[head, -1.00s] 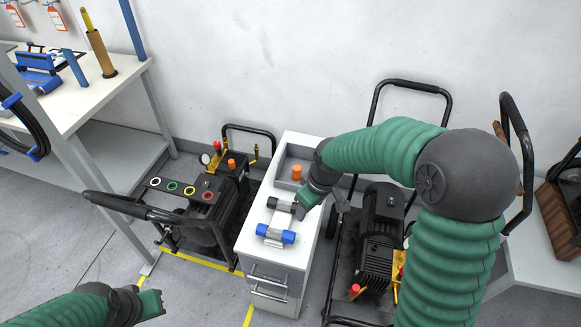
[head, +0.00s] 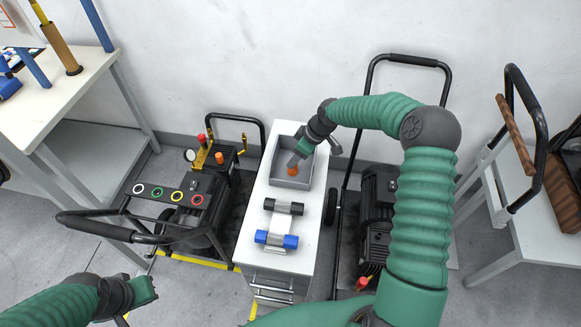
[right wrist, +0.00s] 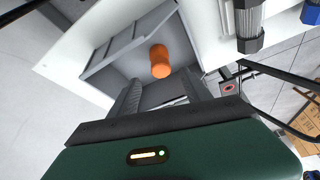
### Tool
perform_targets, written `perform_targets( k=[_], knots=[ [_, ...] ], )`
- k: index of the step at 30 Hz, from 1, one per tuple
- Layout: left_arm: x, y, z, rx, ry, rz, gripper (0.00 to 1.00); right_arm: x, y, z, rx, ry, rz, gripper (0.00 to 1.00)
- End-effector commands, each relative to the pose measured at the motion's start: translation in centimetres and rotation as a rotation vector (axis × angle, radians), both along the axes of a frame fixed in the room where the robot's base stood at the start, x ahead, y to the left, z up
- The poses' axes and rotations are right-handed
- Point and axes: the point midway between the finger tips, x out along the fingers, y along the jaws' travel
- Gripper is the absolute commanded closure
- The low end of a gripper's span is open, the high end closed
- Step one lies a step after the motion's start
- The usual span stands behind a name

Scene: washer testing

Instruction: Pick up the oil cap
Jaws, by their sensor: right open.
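The orange oil cap (head: 292,170) stands in the grey tray (head: 304,184) at the far end of the white cabinet. In the right wrist view the cap (right wrist: 160,61) is just beyond the fingertips, near their middle. My right gripper (head: 296,160) reaches down into the tray from the right, close to the cap. It is open, and the cap appears not to be between its fingers (right wrist: 162,92). My left gripper (head: 150,291) is at the lower left, away from the cabinet; its jaw opening is unclear.
A pump cart (head: 195,235) with another orange cap (head: 219,158) stands left; a second pump (head: 378,215) stands right. The tray walls surround the cap.

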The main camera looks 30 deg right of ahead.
Motion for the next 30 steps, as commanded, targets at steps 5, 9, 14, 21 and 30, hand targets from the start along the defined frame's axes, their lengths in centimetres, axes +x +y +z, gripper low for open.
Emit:
perform_targets(
  k=[5,9,14,21,30],
  knots=[
    [0.0,0.0,-0.1,0.0,0.0,-0.001,1.0,0.7,1.3,-3.2,-0.001,0.006,0.001,0.44],
    [0.0,0.0,-0.2,0.0,0.001,-0.001,1.0,1.3,1.8,-4.6,-0.004,0.003,0.001,0.44],
    [0.0,0.0,-0.2,0.0,0.0,-0.001,1.0,1.3,1.8,-4.5,-0.005,0.001,0.001,0.44],
    [0.0,0.0,-0.2,0.0,0.0,-0.001,1.0,1.3,1.5,-4.7,-0.001,0.003,-0.001,0.69],
    [0.0,0.0,-0.2,0.0,0.0,-0.001,1.0,1.2,1.5,-4.7,-0.002,0.005,-0.001,1.0]
  ],
)
